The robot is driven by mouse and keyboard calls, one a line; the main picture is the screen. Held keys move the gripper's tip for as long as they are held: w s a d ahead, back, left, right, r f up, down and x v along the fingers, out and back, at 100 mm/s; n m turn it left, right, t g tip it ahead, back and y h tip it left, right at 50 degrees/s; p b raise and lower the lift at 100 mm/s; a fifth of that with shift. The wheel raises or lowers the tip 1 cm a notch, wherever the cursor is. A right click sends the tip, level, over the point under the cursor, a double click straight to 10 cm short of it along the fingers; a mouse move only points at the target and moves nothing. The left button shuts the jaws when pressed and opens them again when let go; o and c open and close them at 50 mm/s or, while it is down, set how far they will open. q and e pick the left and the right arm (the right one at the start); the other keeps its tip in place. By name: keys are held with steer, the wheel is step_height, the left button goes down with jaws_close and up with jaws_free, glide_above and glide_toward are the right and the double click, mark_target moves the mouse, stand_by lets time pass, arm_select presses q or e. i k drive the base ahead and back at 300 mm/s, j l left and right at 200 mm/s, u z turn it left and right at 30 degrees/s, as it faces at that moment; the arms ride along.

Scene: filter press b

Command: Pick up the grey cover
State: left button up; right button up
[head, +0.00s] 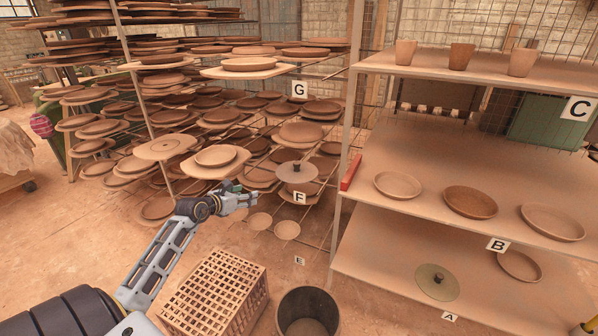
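A round grey cover (297,172) with a small dark knob lies knob up on the rack at the level marked F. A second round lid (437,282), greenish and see-through with a dark knob, lies on the low right shelf near label A. My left gripper (246,198) is left of the grey cover and lower in the picture, apart from it. Its fingers are small and seen from the side, so whether they are open is unclear. I see nothing held in it.
Racks of clay plates (217,156) crowd around the grey cover. A slatted crate (215,295) and a dark bin (307,312) stand on the floor in front.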

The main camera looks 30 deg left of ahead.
mark_target(293, 172)
steer(key=i, duration=0.85)
